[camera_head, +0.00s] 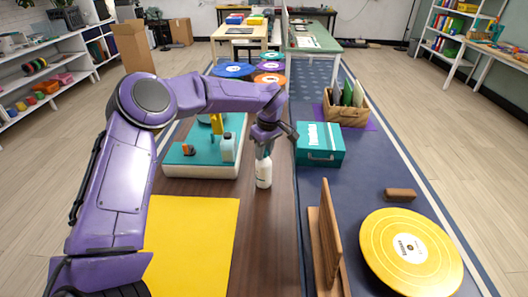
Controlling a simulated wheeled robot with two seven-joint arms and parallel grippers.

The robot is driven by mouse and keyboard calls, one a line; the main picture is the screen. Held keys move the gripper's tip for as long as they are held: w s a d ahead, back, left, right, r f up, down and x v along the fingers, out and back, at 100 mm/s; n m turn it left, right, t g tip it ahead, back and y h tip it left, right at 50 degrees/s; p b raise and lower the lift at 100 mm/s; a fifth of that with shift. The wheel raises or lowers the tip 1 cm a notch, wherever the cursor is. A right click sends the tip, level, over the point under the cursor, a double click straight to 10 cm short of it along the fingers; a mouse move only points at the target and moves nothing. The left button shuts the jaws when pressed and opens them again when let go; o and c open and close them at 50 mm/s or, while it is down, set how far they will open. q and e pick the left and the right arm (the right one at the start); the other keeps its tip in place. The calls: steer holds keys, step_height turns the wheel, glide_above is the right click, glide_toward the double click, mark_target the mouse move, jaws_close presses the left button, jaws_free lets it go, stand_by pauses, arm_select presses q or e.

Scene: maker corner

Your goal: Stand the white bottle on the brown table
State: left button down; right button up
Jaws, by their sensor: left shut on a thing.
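The white bottle (263,174) is upright over the brown table (268,238), near the edge where the brown top meets the dark blue surface. My left gripper (264,149) points down and is shut on the bottle's upper part, hiding its top. I cannot tell whether the bottle's base touches the table. My right gripper is out of view.
A teal-topped tray (200,173) with small items, including another pale bottle (228,147), stands left of the gripper. A yellow sheet (190,245) lies nearer. On the blue surface (380,170) are a teal box (320,145), a wooden stand (329,235) and a yellow disc (385,238).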

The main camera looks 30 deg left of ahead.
arm_select(q)
steer(key=shift+s+f, duration=0.1)
steer(key=shift+f, duration=0.6)
steer(key=c, duration=0.8)
jaws_free()
steer(key=r, duration=0.4)
steer(key=d+r, duration=0.1)
steer(key=r, duration=0.7)
steer(key=shift+s+d+b, duration=0.25)
steer(key=shift+d+b, duration=0.1)
steer(key=shift+d, duration=0.05)
